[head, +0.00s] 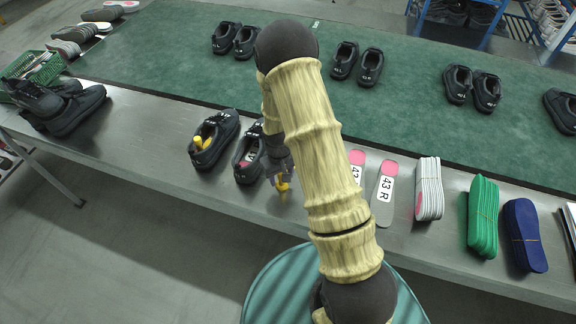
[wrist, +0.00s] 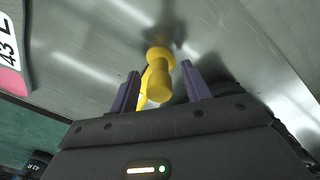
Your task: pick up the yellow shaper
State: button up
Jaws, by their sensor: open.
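A yellow shaper (head: 282,186) is at the metal table's front part, below my gripper (head: 279,176) and partly hidden by it in the head view. In the wrist view the yellow shaper (wrist: 159,78) has its rounded knob toward the camera, between the two purple fingers of my gripper (wrist: 160,86). The fingers are apart, with a gap on each side of the knob. A second yellow shaper (head: 199,143) sits inside the left of two black shoes (head: 214,140) on the table.
A black shoe (head: 248,158) stands just left of my gripper. Insoles marked 43 (head: 384,194) lie to the right, then white (head: 429,188), green (head: 482,217) and blue (head: 524,235) stacks. Behind runs a green belt (head: 190,60) with pairs of shoes.

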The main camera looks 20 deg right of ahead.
dwell(0.4)
grip_shut()
notch_tip(320, 180, up, 10)
jog(key=shift+r+b, duration=0.1)
jog(key=shift+b, duration=0.45)
jog(key=shift+d, duration=0.1)
dwell(0.6)
